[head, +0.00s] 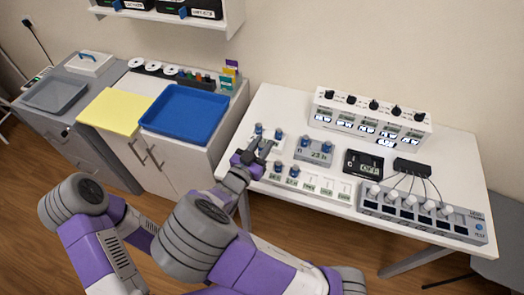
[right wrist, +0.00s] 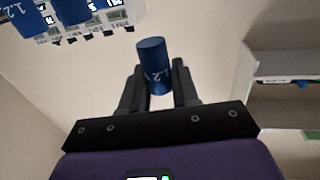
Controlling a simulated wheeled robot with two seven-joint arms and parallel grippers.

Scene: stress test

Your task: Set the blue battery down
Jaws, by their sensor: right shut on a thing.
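My right gripper (right wrist: 158,88) is shut on a blue battery (right wrist: 152,66) marked "1.2 V", held between its two dark fingers in the right wrist view. In the head view the right gripper (head: 256,156) is over the left part of the white table (head: 265,102), close to a white holder. The held battery cannot be made out clearly there. Other blue batteries (head: 278,169) stand at the left end of a row of labelled slots in front. Two more blue pieces (right wrist: 70,10) show at the top left of the right wrist view. My left gripper is not in view.
A grey unit (head: 316,155) reading "23 h", a black meter (head: 362,165) and a wired grey panel (head: 420,218) stand on the table. A white unit with knobs (head: 368,118) stands behind. A blue tray (head: 185,112) and yellow sheet (head: 112,110) lie on the cabinet at left.

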